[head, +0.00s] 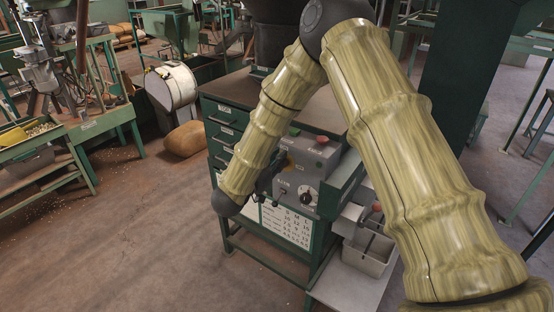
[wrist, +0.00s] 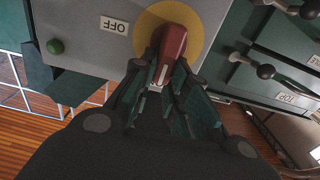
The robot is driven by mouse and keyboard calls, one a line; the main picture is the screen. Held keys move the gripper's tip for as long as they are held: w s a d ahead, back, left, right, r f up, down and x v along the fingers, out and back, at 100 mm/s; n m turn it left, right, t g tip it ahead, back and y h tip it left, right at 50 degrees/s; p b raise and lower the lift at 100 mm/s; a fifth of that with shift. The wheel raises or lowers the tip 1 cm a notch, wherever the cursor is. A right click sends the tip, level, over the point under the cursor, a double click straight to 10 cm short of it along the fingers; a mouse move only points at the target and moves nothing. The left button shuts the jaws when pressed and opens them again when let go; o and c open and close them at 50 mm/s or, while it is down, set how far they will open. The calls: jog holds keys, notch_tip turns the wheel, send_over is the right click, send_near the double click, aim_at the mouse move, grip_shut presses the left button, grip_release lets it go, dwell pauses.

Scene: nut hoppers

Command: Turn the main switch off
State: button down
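The main switch is a red handle (wrist: 173,42) on a yellow disc (wrist: 205,22), fixed to a grey box (wrist: 78,20). It fills the top middle of the wrist view. An upside-down OFF label (wrist: 114,26) is on the box, left of the disc. The handle stands nearly upright in the picture, leaning a little. My gripper (wrist: 166,72) has its fingers closed in on both sides of the handle, and they appear to touch it.
A green button (wrist: 55,47) is on the box. Green drawers with black-knobbed handles (wrist: 265,71) are close on the right in the wrist view. In the head view, the green cabinet (head: 222,112) holds up the box. Grey bins (head: 367,250) stand at its right. Floor is clear front left.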

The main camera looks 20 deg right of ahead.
jog(key=shift+s+f+m+b, duration=0.15)
jog(key=shift+m+b, duration=0.15)
jog(key=shift+b, duration=0.2)
jog(key=m+b, duration=0.3)
jog(key=b, duration=0.1)
jog(key=s+d+f+m+b, duration=0.1)
jog(key=m+b, duration=0.1)
jog(key=b, duration=0.2)
jog(key=m+b, duration=0.3)
jog(key=b, duration=0.1)
jog(key=shift+s+d+f+m, duration=0.25)
jog(key=shift+s+m, duration=0.05)
jog(key=m+b, duration=0.1)
jog(key=b, duration=0.2)
jog(key=m+b, duration=0.2)
jog(key=f+m+b, duration=0.1)
jog(key=m+b, duration=0.1)
jog(key=b, duration=0.1)
jog(key=shift+s+d+f+b, duration=0.1)
jog(key=shift+s+d+b, duration=0.1)
jog(key=shift+s+b, duration=0.15)
jog(key=m+b, duration=0.1)
jog(key=b, duration=0.1)
jog(key=m+b, duration=0.2)
jog(key=shift+f, duration=0.25)
jog(key=shift+m+b, duration=0.3)
jog(key=shift+b, duration=0.25)
jog(key=c, duration=1.4)
grip_release()
